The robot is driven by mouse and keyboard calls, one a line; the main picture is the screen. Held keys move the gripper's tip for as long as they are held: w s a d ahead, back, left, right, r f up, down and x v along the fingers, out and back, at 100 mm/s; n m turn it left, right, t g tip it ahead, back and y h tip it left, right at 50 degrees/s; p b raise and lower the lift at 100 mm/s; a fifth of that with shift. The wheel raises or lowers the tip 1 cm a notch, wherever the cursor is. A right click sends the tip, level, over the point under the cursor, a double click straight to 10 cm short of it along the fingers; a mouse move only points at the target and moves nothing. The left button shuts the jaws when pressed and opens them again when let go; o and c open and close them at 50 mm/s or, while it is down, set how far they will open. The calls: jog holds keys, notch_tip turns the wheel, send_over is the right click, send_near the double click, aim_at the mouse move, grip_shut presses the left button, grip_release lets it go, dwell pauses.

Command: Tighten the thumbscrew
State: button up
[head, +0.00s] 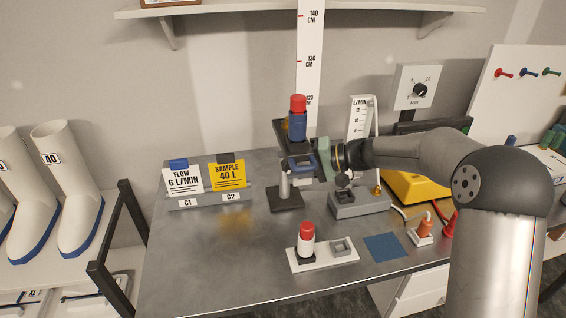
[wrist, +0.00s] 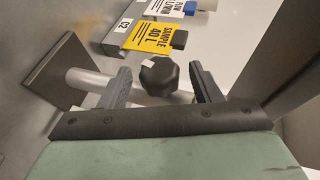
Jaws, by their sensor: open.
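The thumbscrew (wrist: 158,75) is a black, many-sided knob with a pale mark on its edge. In the wrist view it sits between the two grey fingers of my gripper (wrist: 160,71), with a gap on each side. My gripper is open and holds nothing. In the head view my gripper (head: 304,165) is at the stand, and I cannot make out the thumbscrew there. The stand has a dark base (head: 286,199) and a pale post (wrist: 90,81). A blue cylinder with a red cap (head: 298,105) stands upright in its upper part.
Card holders with a white flow card (head: 182,178) and a yellow sample card (head: 227,176) stand left of the stand. A red-capped vial (head: 306,235) stands on a white holder in front. A grey box (head: 358,203) and yellow case (head: 415,187) are to the right. The front-left bench is clear.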

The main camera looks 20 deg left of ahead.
jog(key=shift+x, duration=1.45)
jog(key=c, duration=1)
